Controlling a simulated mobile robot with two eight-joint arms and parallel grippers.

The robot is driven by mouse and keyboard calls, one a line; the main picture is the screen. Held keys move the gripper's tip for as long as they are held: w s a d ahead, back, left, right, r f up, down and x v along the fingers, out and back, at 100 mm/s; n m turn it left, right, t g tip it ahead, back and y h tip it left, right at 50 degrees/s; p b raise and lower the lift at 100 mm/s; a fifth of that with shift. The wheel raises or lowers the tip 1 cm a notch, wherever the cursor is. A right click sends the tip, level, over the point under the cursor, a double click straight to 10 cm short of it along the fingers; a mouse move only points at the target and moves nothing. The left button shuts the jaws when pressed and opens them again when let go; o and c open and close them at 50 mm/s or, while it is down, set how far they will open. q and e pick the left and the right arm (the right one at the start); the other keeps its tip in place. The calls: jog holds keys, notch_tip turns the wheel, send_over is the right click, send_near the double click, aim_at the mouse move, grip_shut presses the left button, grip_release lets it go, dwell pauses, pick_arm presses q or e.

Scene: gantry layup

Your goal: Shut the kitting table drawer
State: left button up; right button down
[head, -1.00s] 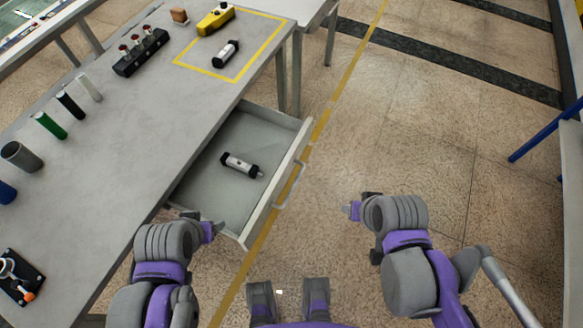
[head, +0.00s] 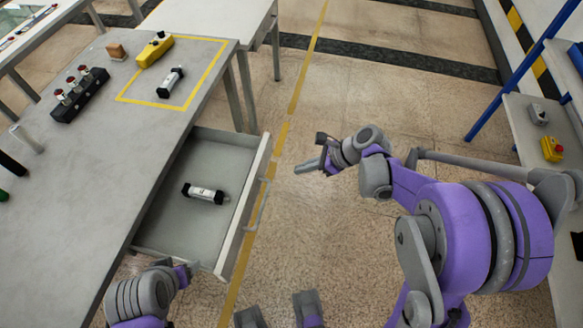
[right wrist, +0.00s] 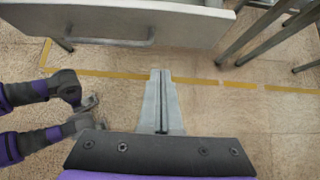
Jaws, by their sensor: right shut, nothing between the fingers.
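The kitting table drawer (head: 236,218) stands pulled out from the right side of the grey kitting table (head: 100,160). A silver cylinder with black ends (head: 204,193) lies inside it. The drawer's bar handle (head: 258,205) is on its outer front; in the right wrist view the handle (right wrist: 100,42) shows at the upper left. My right gripper (head: 306,167) is shut and empty, to the right of the drawer front and apart from it. Its closed fingers (right wrist: 158,100) point toward the drawer front in the right wrist view. My left gripper (head: 190,270) is near the drawer's near corner; its fingers are unclear.
On the tabletop are a yellow tool (head: 154,49), another silver cylinder (head: 170,82) inside a yellow outline, and a black block with knobs (head: 80,94). The floor right of the drawer is clear. A grey bench (head: 530,130) stands at the far right.

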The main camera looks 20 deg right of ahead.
aim_at(261, 175)
jog(key=shift+w+a+f+b, duration=0.1)
jog(key=shift+w+a+f, duration=0.85)
jog(key=shift+a, duration=0.5)
jog(key=shift+w+a+f+b, duration=0.15)
jog(key=shift+w+a+f, duration=0.55)
jog(key=shift+a+f, duration=0.5)
jog(key=shift+w+a+f+b, duration=0.1)
jog(key=shift+w+a+f, duration=0.75)
jog(key=shift+a, duration=0.8)
jog(key=w+a+b, duration=0.1)
jog(key=w+a, duration=0.3)
jog(key=a, duration=0.3)
jog(key=w+a, duration=0.4)
jog(key=a, duration=0.4)
jog(key=w+a+b, duration=0.1)
jog(key=w+a, duration=0.4)
jog(key=a, duration=0.2)
jog(key=shift+a+b, duration=0.35)
jog(key=shift+a, duration=0.05)
jog(key=shift+w+a, duration=0.25)
jog(key=shift+a, duration=0.05)
jog(key=shift+r, duration=0.15)
jog(key=shift+a, duration=0.15)
